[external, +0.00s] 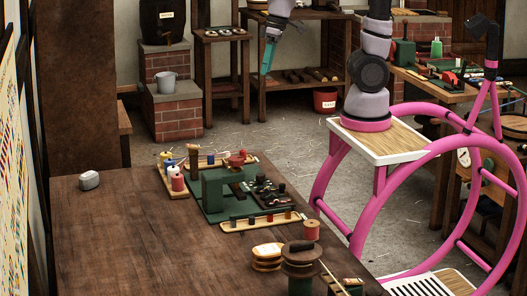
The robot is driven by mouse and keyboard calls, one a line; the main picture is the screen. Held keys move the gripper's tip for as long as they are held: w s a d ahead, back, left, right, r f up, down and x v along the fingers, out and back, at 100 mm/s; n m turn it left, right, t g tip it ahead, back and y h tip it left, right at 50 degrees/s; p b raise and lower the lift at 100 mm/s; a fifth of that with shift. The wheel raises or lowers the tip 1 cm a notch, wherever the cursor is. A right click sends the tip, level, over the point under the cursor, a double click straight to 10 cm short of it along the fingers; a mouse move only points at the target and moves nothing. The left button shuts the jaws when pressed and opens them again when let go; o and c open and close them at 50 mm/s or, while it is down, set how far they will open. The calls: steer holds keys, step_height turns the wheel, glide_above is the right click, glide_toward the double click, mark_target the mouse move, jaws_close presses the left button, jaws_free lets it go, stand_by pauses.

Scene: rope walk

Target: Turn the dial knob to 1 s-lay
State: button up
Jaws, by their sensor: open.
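A green machine (213,190) stands on the dark wooden table (120,235). It has a red part (236,160) on top and a black panel (268,190) with small fittings at its right side. The dial knob is too small to make out for certain among these parts, and its setting and markings cannot be read. My gripper (265,70), with teal fingers, hangs in the air at the top centre, pointing down. It is open and empty, well apart from the machine and the table.
Spools (177,182) stand left of the machine, and a wooden rack (262,221) lies in front. A red spool (311,231) and a round brown piece (303,258) stand near the right edge. A grey object (89,180) lies at left. The table's left half is mostly clear.

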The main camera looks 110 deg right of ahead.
steer(key=w+d+f+m+g, duration=0.1)
steer(key=w+d+f+g, duration=0.1)
steer(key=f, duration=0.4)
steer(key=w+d+f+g, duration=0.1)
steer(key=w+d+f, duration=0.15)
steer(key=f, duration=0.45)
steer(key=m+g+y, duration=0.2)
steer(key=g+y, duration=0.1)
glide_toward(260, 175)
steer(key=x, duration=0.8)
steer(key=shift+s+f, duration=0.2)
steer(key=shift+f, duration=0.05)
jaws_close()
